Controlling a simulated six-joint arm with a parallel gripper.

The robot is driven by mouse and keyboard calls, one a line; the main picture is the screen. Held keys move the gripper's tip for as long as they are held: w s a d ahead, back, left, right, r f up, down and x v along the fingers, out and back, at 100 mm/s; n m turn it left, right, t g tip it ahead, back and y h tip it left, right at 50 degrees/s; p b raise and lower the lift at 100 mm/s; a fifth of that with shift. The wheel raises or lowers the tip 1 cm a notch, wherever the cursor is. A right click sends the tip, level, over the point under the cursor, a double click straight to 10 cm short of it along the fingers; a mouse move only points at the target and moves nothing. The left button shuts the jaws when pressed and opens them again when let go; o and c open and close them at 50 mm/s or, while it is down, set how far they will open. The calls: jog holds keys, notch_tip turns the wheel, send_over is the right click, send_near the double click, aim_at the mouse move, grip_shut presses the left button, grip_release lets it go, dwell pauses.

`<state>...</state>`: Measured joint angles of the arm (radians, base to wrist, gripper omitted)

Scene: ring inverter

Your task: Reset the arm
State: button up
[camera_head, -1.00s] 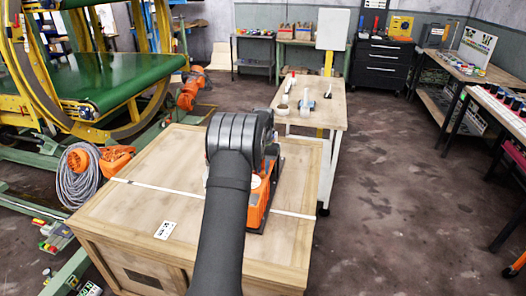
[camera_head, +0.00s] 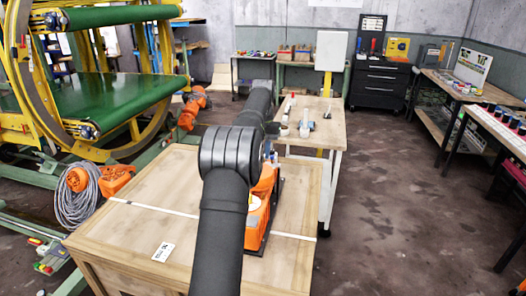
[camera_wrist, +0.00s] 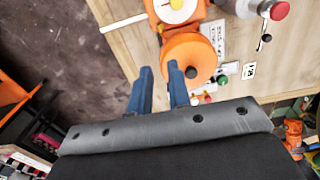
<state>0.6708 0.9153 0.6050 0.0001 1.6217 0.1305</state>
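My arm rises from the bottom middle of the head view, bends at a ribbed joint and stretches away toward the back. Its end is hard to make out there. In the wrist view, my gripper (camera_wrist: 159,68) shows two blue fingers with a clear gap between them. They are open and nothing is held between them. Beyond the fingertips lies an orange round part (camera_wrist: 188,58), with a white, yellow and red disc next to it. I cannot tell the height between them. An orange device (camera_head: 262,207) sits on the wooden crate, partly hidden by my arm.
The wooden crate (camera_head: 150,205) fills the foreground, with a white label (camera_head: 163,252) on top. A narrow workbench (camera_head: 322,120) with small items stands behind it. A yellow and green conveyor machine (camera_head: 120,98) is at left. Open floor (camera_head: 400,190) lies at right.

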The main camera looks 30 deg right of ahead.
aim_at(263, 194)
dwell(0.4)
notch_tip(263, 194, down, 17)
jog(key=shift+f, duration=0.2)
dwell(0.5)
